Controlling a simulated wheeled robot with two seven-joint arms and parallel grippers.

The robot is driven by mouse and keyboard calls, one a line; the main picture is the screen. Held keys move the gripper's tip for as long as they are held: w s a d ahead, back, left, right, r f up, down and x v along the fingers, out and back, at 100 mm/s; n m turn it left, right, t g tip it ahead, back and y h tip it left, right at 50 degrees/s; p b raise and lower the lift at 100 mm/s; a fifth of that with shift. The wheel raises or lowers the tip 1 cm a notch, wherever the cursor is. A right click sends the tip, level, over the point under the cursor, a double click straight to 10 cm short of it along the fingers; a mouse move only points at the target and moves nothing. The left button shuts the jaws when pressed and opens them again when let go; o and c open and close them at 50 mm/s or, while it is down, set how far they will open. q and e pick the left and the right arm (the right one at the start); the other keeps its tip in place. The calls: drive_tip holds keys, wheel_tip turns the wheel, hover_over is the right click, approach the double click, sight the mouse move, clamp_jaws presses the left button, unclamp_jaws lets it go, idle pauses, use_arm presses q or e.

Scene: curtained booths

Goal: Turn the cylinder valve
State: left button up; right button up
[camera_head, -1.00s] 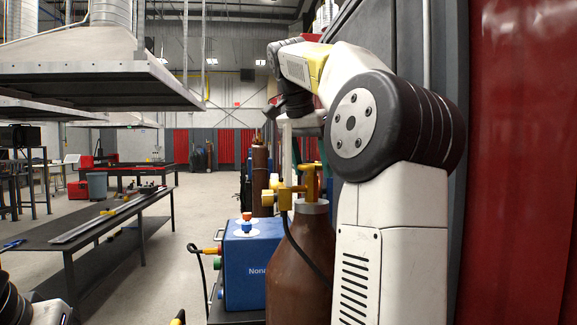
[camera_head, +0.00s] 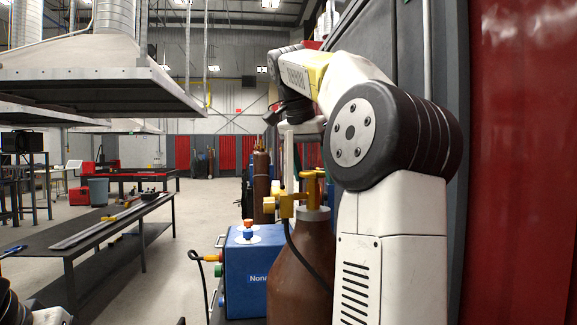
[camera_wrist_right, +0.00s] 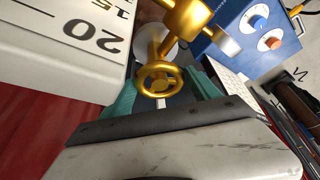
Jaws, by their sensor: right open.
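The brown cylinder (camera_head: 300,265) stands upright, with a gold valve (camera_head: 312,188) on top. In the right wrist view the valve's round gold handwheel (camera_wrist_right: 160,80) faces my camera. My right gripper (camera_wrist_right: 160,98) is open, with its teal fingers on either side of the handwheel; whether they touch it I cannot tell. My left gripper is not in view.
A blue box (camera_head: 250,272) with coloured knobs stands just left of the cylinder, with a black hose nearby. A long dark workbench (camera_head: 100,235) stands at left. A grey wall and red curtain (camera_head: 525,160) close off the right. The middle floor is clear.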

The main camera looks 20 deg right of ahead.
sight(307, 172)
drive_tip(key=shift+v, duration=3.8)
